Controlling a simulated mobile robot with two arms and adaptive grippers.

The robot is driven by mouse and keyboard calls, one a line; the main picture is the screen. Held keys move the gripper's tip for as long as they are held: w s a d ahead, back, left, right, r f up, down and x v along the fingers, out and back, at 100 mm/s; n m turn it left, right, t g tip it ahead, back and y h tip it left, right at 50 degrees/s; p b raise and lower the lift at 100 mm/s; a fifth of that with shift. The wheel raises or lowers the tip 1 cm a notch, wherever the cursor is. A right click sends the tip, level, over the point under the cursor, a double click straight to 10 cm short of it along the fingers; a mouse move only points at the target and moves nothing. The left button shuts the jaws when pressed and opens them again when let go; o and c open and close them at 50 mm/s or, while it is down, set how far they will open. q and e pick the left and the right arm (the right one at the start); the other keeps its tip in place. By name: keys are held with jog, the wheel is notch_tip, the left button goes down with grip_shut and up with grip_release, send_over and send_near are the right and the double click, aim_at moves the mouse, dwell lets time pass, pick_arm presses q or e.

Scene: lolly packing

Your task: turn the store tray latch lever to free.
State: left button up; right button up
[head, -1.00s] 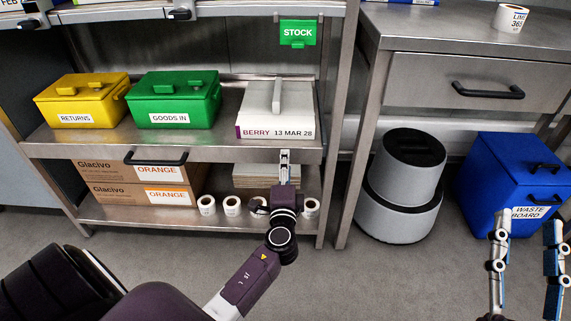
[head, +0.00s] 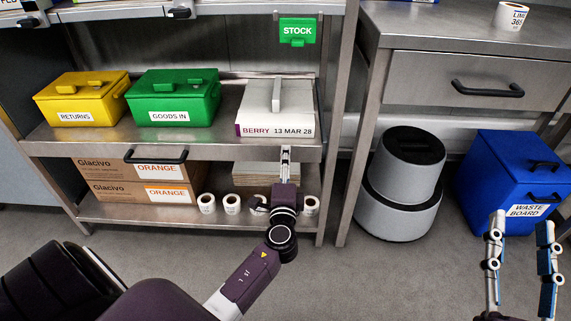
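The store tray is most likely the steel shelf tray (head: 220,148) with a black handle (head: 156,157) on its front edge. It carries the boxes of the middle level. My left gripper (head: 286,157) points up at the right part of this front edge, below the white box. It is seen edge-on, so I cannot tell whether its fingers are open or shut. I cannot make out the latch lever; the gripper may hide it. My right gripper (head: 521,228) is at the lower right, fingers wide apart and empty, in front of the blue bin.
A yellow box (head: 76,104), a green box (head: 172,100) and a white BERRY box (head: 275,112) stand on the tray. Cartons (head: 130,182) and white rolls (head: 207,203) are below. A grey round bin (head: 402,185) and a blue waste bin (head: 510,175) stand right. The floor between is clear.

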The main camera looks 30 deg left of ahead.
pick_arm(q)
jog(key=v, duration=1.2)
dwell(0.4)
